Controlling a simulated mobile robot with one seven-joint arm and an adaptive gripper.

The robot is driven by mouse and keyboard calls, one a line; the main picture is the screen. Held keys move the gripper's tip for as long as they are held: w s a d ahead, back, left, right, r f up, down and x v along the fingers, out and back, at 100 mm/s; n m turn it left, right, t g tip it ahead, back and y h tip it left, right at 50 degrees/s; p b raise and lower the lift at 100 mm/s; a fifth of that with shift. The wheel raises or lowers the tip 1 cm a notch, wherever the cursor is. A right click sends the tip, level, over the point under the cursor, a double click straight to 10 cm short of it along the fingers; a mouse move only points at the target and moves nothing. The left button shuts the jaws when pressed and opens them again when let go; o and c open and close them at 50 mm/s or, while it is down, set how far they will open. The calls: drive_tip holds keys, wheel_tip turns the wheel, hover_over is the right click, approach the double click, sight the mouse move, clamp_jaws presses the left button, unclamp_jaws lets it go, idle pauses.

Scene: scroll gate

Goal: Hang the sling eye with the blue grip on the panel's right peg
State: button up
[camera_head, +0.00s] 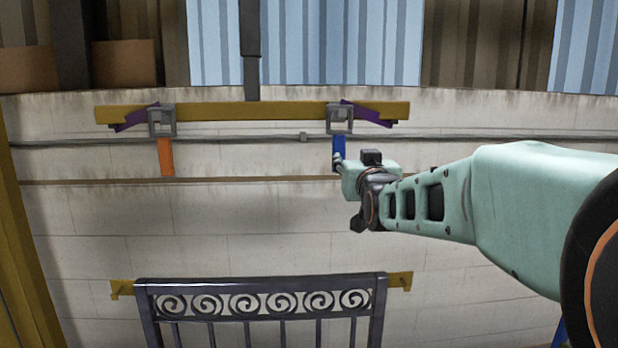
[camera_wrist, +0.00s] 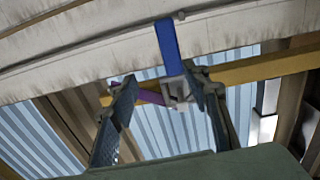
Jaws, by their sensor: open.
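The blue grip (camera_head: 339,148) hangs below a grey square sling eye (camera_head: 340,118) at the right end of a yellow beam. A purple sling (camera_head: 366,114) runs from that eye to the beam. My gripper (camera_head: 341,163) is at the lower end of the blue grip. In the wrist view its open fingers (camera_wrist: 160,76) stand either side of the blue grip (camera_wrist: 167,40) and the eye (camera_wrist: 176,92); contact cannot be told. The dark scroll panel (camera_head: 262,284) stands below, with a small peg on its right yellow lug (camera_head: 400,282).
The yellow beam (camera_head: 250,112) hangs from a dark column (camera_head: 250,50). At its left end hangs another grey eye (camera_head: 162,121) with an orange grip (camera_head: 166,156). A left yellow lug (camera_head: 122,289) sticks out from the panel. The space between beam and panel is clear.

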sight(339, 149)
drive_tip(key=shift+w+a+f+p, duration=0.25)
drive_tip(key=shift+w+p, duration=0.35)
drive_tip(key=shift+w, duration=1.25)
drive_tip(key=shift+w+a+f+p, duration=0.1)
drive_tip(key=shift+w+a+p, duration=0.4)
drive_tip(key=shift+w, duration=1.3)
drive_tip(key=shift+w+a+f+p, duration=0.15)
drive_tip(key=shift+w+p, duration=0.6)
drive_tip(key=shift+w, duration=1.1)
clamp_jaws()
drive_tip(key=shift+r, duration=0.3)
drive_tip(key=shift+r, duration=0.55)
drive_tip(key=shift+s, duration=0.1)
